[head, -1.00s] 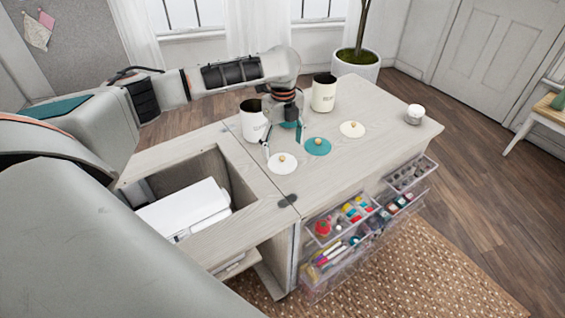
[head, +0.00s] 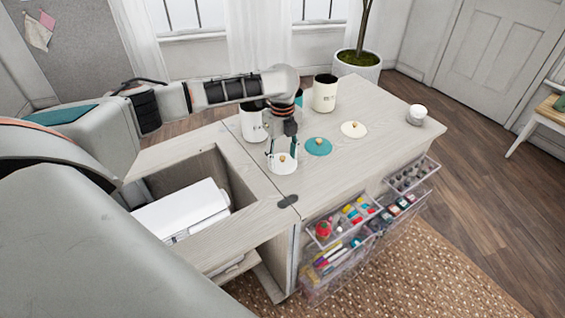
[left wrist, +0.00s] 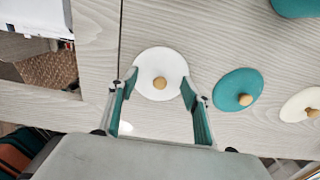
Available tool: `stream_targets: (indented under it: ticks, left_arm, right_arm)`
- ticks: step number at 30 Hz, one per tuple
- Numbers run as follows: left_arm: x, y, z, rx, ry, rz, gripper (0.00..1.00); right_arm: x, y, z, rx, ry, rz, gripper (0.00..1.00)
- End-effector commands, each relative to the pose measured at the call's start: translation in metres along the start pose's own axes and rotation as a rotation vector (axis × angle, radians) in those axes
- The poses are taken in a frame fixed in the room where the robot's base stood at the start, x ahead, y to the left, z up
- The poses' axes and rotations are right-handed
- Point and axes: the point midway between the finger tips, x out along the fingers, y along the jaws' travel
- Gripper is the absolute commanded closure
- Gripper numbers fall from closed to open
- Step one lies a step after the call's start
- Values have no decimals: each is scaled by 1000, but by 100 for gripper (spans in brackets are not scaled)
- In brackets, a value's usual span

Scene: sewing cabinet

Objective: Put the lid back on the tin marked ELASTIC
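My left gripper (head: 284,157) is open and points down over the white lid (head: 284,168). In the left wrist view the fingers (left wrist: 159,82) stand on either side of the white lid (left wrist: 150,64) and its wooden knob, apart from the knob. A teal lid (head: 318,147) and a cream lid (head: 353,130) lie to the right. A white tin (head: 251,126) stands upright behind the gripper. A cream tin (head: 325,95) stands farther right. A teal tin (head: 299,100) is mostly hidden by my arm. Markings on the tins are too small to read. My right gripper is out of view.
A small white cup (head: 416,115) stands at the cabinet top's right end. The open well (head: 235,172) with a white machine (head: 183,210) lies to the left. Open clear drawers (head: 335,225) stick out at the front. The top right of the lids is clear.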

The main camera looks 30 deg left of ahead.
Motion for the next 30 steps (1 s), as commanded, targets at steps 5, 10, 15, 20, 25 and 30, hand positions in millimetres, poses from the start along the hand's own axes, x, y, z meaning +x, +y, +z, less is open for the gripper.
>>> stream_targets:
  ticks: [5, 10, 15, 20, 25, 30]
  left_arm:
    - [2, 1, 0, 0, 1, 3, 87]
    - [5, 2, -1, 0, 1, 8, 88]
    - [7, 4, -2, 1, 2, 11, 88]
    - [1, 3, -1, 1, 2, 11, 88]
    - [-29, 2, -1, 2, 0, 5, 100]
    - [-78, 0, 0, 0, -1, -1, 100]
  right_arm:
    - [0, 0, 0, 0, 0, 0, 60]
    - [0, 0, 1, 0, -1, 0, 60]
    - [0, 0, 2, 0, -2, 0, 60]
    - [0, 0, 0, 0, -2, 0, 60]
    - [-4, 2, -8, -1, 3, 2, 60]
    - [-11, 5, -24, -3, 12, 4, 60]
